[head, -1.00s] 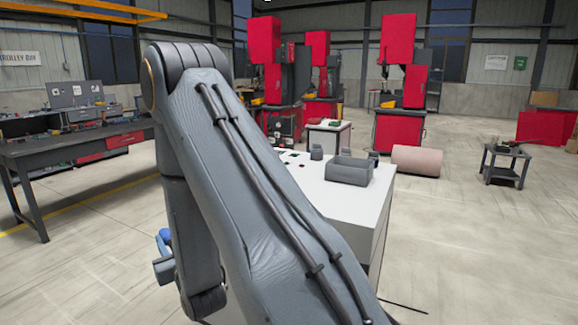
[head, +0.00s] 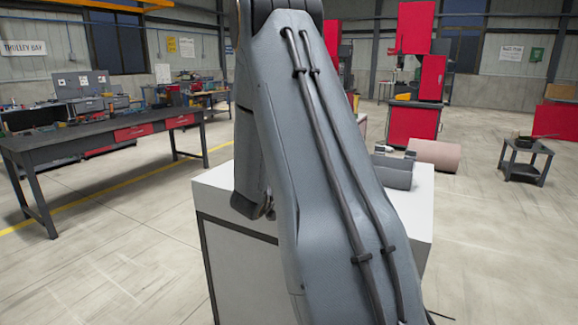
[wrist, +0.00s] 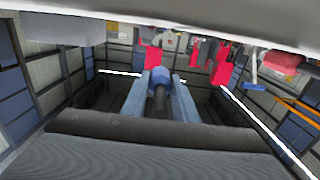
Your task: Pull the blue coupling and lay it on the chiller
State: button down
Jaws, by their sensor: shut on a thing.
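In the wrist view, which looks upside down, my gripper (wrist: 161,78) is shut on the blue coupling (wrist: 160,73). The coupling sits between the two grey-blue fingers, with a dark cylindrical part behind it towards the palm. A pale surface fills the top edge of that view, apart from the coupling as far as I can tell. In the head view my arm hides the gripper and the coupling. A white cabinet (head: 222,212), possibly the chiller, stands behind my arm, which covers much of its top.
A dark workbench (head: 90,145) is at the left. A pinkish drum (head: 436,154) and a small dark side table (head: 525,160) are at the right. Floor between them is clear.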

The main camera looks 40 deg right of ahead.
jog(key=shift+d, duration=0.2)
jog(key=shift+s+f+b, duration=0.1)
jog(key=shift+f+b, duration=0.25)
jog(key=shift+f, duration=0.05)
jog(key=shift+f+b, duration=1.3)
jog(key=shift+f, duration=0.65)
jog(key=c, duration=1.3)
grip_release()
jog(key=shift+c, duration=0.2)
jog(key=shift+a, duration=0.1)
jog(key=b+v, duration=0.1)
jog(key=v, duration=0.6)
jog(key=shift+s+a, duration=0.15)
jog(key=shift+a, duration=0.15)
